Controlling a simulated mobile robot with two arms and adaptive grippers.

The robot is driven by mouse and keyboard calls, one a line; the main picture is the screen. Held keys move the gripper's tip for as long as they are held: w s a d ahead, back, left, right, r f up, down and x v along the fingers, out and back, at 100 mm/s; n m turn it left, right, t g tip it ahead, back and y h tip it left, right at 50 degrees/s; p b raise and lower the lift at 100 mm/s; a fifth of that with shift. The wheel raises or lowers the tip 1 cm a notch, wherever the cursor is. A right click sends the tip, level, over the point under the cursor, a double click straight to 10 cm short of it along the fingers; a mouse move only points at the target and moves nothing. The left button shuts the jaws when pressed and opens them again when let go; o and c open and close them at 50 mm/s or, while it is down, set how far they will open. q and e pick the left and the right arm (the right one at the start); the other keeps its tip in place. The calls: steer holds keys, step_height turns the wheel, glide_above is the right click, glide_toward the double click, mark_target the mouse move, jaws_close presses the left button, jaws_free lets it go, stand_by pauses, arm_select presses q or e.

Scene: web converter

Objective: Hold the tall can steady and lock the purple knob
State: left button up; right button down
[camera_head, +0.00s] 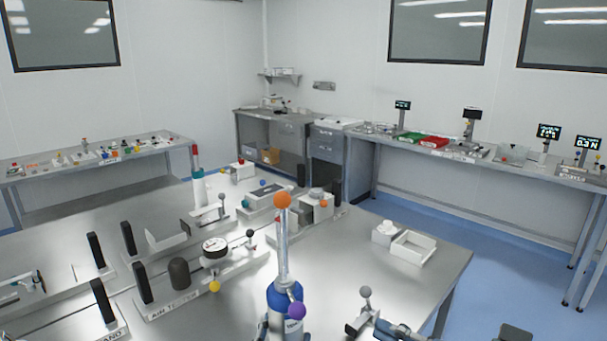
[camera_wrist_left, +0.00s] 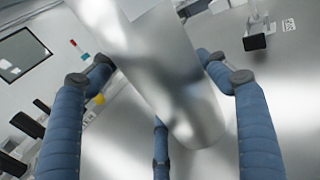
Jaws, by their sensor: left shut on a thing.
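The tall can (camera_head: 289,318) stands at the front of the steel table in the head view. It has a blue upper part, a pale label and a slim metal rod with an orange ball on top. The purple knob (camera_head: 297,311) sits at its right side. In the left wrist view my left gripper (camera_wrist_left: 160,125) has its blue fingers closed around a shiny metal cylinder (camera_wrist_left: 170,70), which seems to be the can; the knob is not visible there. My right gripper (camera_head: 392,329) seems to show low at the bottom edge, right of the can. Its fingers are not clear.
A grey-ball lever (camera_head: 365,293) stands right of the can. A white tray (camera_head: 413,247) lies near the right edge. The table between tray and can is mostly clear.

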arm_select(q)
steer(key=shift+f, duration=0.3)
steer(key=o, duration=1.7)
steer(key=shift+o, duration=1.2)
steer(key=shift+r, duration=0.2)
steer(key=s, duration=0.4)
steer(key=s+a, duration=0.1)
steer(key=s, duration=0.3)
steer(key=s+a, duration=0.1)
steer(key=s, duration=0.2)
steer(key=shift+s, duration=0.4)
steer(key=shift+d, duration=0.15)
